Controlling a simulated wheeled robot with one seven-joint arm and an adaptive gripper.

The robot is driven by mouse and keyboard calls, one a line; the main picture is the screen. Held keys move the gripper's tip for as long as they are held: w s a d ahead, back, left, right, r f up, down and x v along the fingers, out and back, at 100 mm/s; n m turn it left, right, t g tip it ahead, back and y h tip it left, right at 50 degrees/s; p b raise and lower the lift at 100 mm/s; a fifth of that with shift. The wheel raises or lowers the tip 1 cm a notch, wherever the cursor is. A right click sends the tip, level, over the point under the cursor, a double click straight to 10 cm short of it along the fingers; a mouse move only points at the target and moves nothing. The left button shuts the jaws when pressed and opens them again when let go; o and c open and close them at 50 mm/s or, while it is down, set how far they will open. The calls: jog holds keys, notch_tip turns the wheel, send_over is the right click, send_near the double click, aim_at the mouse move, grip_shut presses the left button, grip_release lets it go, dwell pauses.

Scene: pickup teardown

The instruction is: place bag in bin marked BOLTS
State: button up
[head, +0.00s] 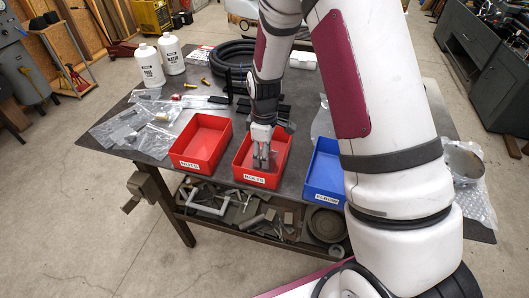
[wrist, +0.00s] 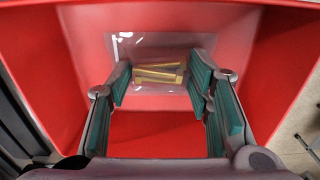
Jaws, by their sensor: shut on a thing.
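The red bin marked BOLTS (head: 243,165) stands at the front middle of the table in the head view. Its red walls (wrist: 60,75) fill the wrist view. My gripper (head: 262,162) reaches down into this bin. In the wrist view my gripper (wrist: 160,82) has its green-padded fingers on either side of a clear bag (wrist: 132,46) holding several brass-coloured pieces. The gripper is shut on the bag, inside the bin's walls. The bag appears close to the bin's floor, but whether it touches is not clear. My arm and fingers hide most of the bag in the head view.
A red bin marked NUTS (head: 188,164) stands left of the BOLTS bin, and a blue bin (head: 322,183) stands right. Clear bags (head: 117,130) lie at the table's left. Two white bottles (head: 150,65) and a black hose coil (head: 231,54) stand behind.

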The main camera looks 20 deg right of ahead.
jog(key=shift+f, duration=0.1)
jog(key=o, duration=1.2)
notch_tip(320, 180, up, 12)
jog(key=b, duration=0.2)
jog(key=s+r+m+t, duration=0.3)
jog(key=s+r+m, duration=0.2)
jog(key=s+r, duration=0.6)
jog(key=shift+s+a+r+m+t, duration=0.1)
jog(key=shift+s+r+m+t, duration=0.35)
jog(key=shift+s+r+m, duration=1.1)
jog(key=shift+s+a+r+m+t, duration=0.1)
jog(key=shift+s+r+m+t, duration=0.25)
jog(key=shift+s+r, duration=1.3)
jog(key=shift+s+r+m+t, duration=0.6)
jog(key=shift+s+m, duration=0.3)
jog(key=shift+s, duration=1.7)
jog(key=shift+r, duration=0.1)
